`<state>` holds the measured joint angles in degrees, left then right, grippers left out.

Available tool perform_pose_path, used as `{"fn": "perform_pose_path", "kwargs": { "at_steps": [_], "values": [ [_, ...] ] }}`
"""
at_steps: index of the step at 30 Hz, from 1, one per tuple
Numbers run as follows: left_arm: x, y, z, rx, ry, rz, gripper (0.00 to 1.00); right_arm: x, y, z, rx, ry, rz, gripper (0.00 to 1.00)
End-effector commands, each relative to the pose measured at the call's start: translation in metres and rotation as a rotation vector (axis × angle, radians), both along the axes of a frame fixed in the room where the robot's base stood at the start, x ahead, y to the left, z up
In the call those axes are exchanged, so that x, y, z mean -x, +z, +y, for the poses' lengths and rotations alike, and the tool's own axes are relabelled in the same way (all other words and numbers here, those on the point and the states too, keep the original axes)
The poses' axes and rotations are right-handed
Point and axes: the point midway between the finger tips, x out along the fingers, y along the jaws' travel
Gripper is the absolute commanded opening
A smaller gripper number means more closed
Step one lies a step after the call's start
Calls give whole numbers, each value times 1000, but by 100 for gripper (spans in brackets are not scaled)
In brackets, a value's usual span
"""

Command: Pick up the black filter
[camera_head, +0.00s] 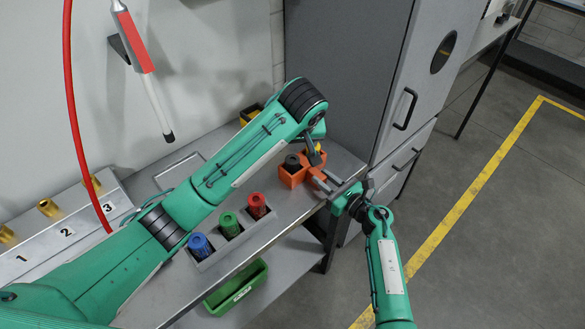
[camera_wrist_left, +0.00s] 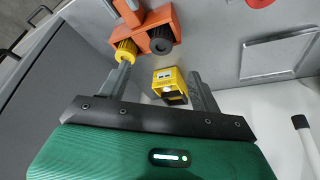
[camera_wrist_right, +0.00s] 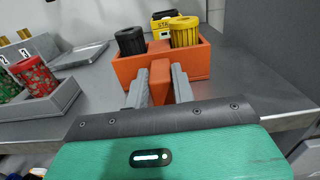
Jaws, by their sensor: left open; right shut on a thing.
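The black filter (camera_head: 292,160) stands in an orange two-hole holder (camera_head: 291,179) on the metal table. It also shows in the left wrist view (camera_wrist_left: 161,36) and right wrist view (camera_wrist_right: 130,40). A yellow filter (camera_wrist_right: 184,31) stands in the other hole. My left gripper (camera_wrist_left: 160,82) is open and empty. It is by the holder, its one finger near the yellow filter in the left wrist view; the black filter lies beyond the fingertips. In the head view its wrist partly hides the holder. My right gripper (camera_wrist_right: 158,84) is shut on the holder's orange handle (camera_wrist_right: 160,74).
A grey rack (camera_head: 231,234) holds blue, green and red cans. A yellow start-button box (camera_wrist_left: 168,82) stands at the table's back. A grey cabinet (camera_head: 345,70) rises behind. A flat tray (camera_wrist_right: 80,55) lies left in the right wrist view. A green bin (camera_head: 237,288) is below.

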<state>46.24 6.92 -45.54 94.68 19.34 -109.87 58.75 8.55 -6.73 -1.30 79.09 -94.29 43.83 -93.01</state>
Motion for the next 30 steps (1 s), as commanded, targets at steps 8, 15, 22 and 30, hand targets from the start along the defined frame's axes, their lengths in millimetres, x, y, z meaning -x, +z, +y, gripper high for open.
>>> {"fn": "perform_pose_path", "kwargs": {
  "at_steps": [8, 15, 22, 30],
  "values": [
    [-18, -44, 5, -4, 4, 1, 65, 0, 0, 0, 0, 0, 0, 0],
    [-25, -61, 7, -2, 3, 0, 65, 0, 0, 0, 0, 0, 0, 0],
    [-39, -92, 11, -3, 3, 2, 65, 0, 0, 0, 0, 0, 0, 0],
    [-45, -104, 12, -1, 1, 0, 65, 0, 0, 0, 0, 0, 0, 0]
  ]
}}
